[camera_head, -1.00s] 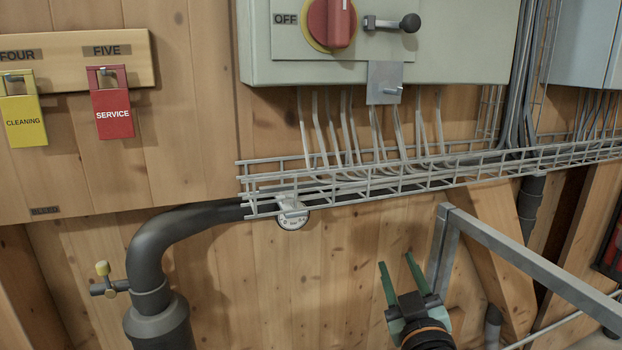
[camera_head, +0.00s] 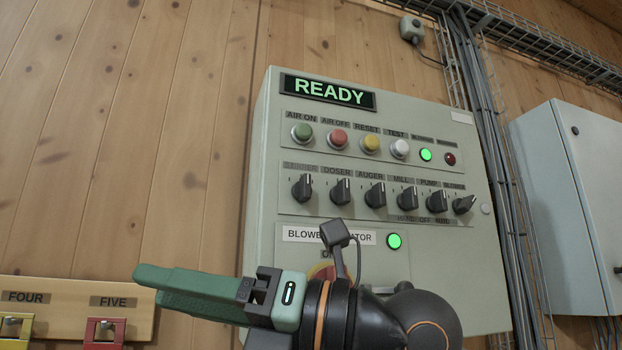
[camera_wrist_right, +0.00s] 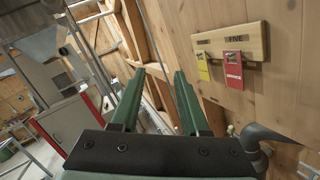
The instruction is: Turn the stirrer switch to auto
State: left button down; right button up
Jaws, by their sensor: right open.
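The stirrer switch (camera_head: 302,187) is a black rotary knob, leftmost in a row of similar knobs on the grey control cabinet (camera_head: 262,140). Its label above is hard to read, and the knob looks about upright. My right gripper (camera_head: 150,284) has green fingers pointing left, below and left of the switch and apart from it. In the right wrist view the gripper (camera_wrist_right: 159,73) is open with nothing between its fingers. My left gripper is not in view.
The display (camera_head: 328,92) reads READY. Coloured push buttons (camera_head: 338,138) sit above the knobs. My right arm partly hides the red and yellow main switch (camera_head: 322,271). A tag board (camera_head: 60,290) is at lower left; a second cabinet (camera_head: 565,200) is at right.

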notch_tip(320, 180, up, 4)
jog(key=w+d+f+t+h, duration=0.1)
jog(key=d+t+h, duration=0.1)
jog(key=t+h, duration=0.2)
jog(key=m+t+h, duration=0.8)
jog(key=t+h, duration=0.2)
jog(key=h, duration=0.1)
send_near(305, 188)
jog(key=w+p, duration=0.1)
jog(key=w, duration=0.1)
jog(key=w+a+r+p, duration=0.1)
jog(key=w+p, duration=0.1)
jog(key=w, duration=0.1)
jog(key=w+r+p, duration=0.1)
jog(key=w, duration=0.2)
jog(key=shift+w+a+r, duration=0.2)
jog(key=shift+a+r, duration=0.05)
jog(key=shift+a, duration=0.05)
jog(key=shift+c, duration=0.2)
grip_shut()
